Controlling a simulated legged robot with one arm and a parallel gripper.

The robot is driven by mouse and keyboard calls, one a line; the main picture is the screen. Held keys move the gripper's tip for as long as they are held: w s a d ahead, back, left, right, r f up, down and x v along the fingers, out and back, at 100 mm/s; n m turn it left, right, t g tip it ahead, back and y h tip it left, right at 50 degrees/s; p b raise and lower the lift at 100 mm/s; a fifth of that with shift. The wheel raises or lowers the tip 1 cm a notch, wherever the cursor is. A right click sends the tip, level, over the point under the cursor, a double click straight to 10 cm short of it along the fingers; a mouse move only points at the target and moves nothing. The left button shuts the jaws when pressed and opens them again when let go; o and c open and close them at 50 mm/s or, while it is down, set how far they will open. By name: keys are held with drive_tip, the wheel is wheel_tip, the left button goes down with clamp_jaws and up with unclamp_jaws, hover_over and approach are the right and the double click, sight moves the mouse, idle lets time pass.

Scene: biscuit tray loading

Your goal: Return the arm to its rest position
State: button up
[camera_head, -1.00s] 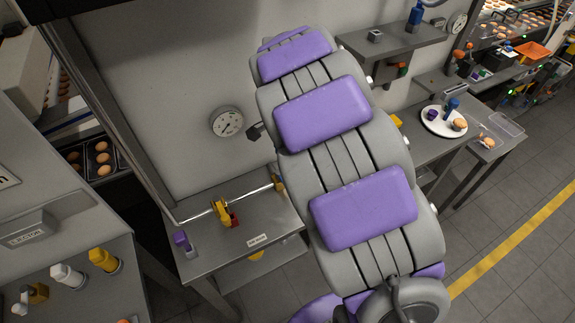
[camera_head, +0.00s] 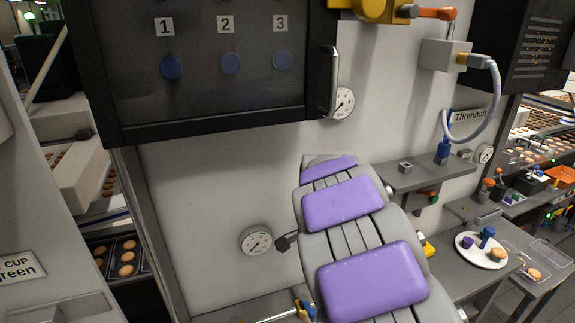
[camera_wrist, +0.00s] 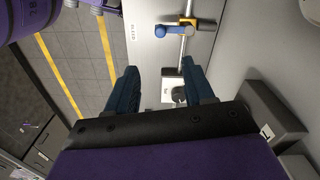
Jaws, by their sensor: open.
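In the wrist view my gripper (camera_wrist: 161,92) is open, its two dark blue fingers spread apart with nothing held between them. Beyond the fingers lie a grey surface and a small white item with a dark round part, too small to make out. A pipe with a blue and yellow valve handle (camera_wrist: 178,30) shows above the fingers.
A dark panel (camera_head: 110,95) numbered 1 to 3 hangs upper left. A gauge (camera_head: 257,241) is on the wall. A white plate (camera_head: 466,253) with small items and a biscuit stands on the right bench. A grey shelf (camera_head: 425,176) is above it. The floor at left shows yellow lines (camera_wrist: 62,80).

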drive_tip(key=s+d+f+n+b, duration=0.1)
drive_tip(key=s+n, duration=0.3)
drive_tip(key=s, duration=0.7)
drive_tip(key=s+d+f+n+g+b, duration=0.1)
drive_tip(key=s+d+f+n+b, duration=0.1)
drive_tip(key=s, duration=0.9)
drive_tip(key=s+d+f+n+b, duration=0.1)
drive_tip(key=s+n+b, duration=0.2)
drive_tip(key=s, duration=0.8)
drive_tip(key=n, duration=0.2)
drive_tip(key=shift+s+d+f+n+g, duration=0.15)
drive_tip(key=shift+s+f+n+g, duration=0.05)
drive_tip(key=shift+f+n+g, duration=0.2)
